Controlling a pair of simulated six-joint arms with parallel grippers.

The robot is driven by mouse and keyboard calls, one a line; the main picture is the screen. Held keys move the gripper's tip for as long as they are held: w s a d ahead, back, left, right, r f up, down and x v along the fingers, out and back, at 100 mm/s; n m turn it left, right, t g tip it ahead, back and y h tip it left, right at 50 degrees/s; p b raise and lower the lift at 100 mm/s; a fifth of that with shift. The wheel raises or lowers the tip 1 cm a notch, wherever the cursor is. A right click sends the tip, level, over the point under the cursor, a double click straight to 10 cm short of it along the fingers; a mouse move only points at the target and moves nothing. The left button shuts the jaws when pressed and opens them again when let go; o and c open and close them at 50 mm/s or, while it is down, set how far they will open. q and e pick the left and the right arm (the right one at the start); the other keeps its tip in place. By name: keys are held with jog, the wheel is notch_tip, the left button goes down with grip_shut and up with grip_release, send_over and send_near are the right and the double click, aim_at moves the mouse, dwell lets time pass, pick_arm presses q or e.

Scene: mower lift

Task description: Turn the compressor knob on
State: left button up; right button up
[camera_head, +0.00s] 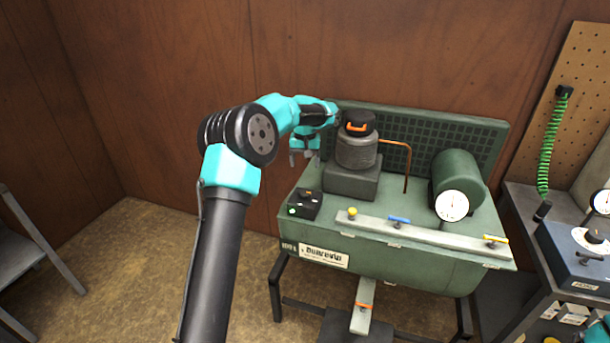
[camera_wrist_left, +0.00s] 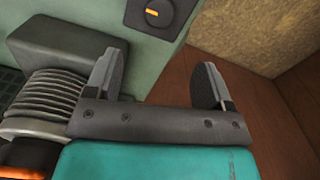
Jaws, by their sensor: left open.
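The green compressor (camera_head: 385,255) stands against the wall on dark legs. A small black control box (camera_head: 305,204) sits at its left front corner, with a round dial on top and a green light on its front. In the left wrist view a round black knob (camera_wrist_left: 157,16) with an orange mark shows at the top edge, past my fingertips. My left gripper (camera_head: 305,156) is open and empty, above and behind the control box, left of the ribbed cylinder. Its two spread fingers also show in the left wrist view (camera_wrist_left: 158,62). My right gripper is not in view.
A ribbed cylinder (camera_head: 356,150) with a black top and a copper pipe (camera_head: 408,160) stand close to the right. A green tank (camera_head: 458,175) and gauge (camera_head: 451,205) are farther right. A strip (camera_head: 425,237) with coloured valves runs along the front. A blue box (camera_head: 580,258) stands far right.

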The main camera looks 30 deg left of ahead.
pick_arm(q)
jog(key=shift+r, duration=2.25)
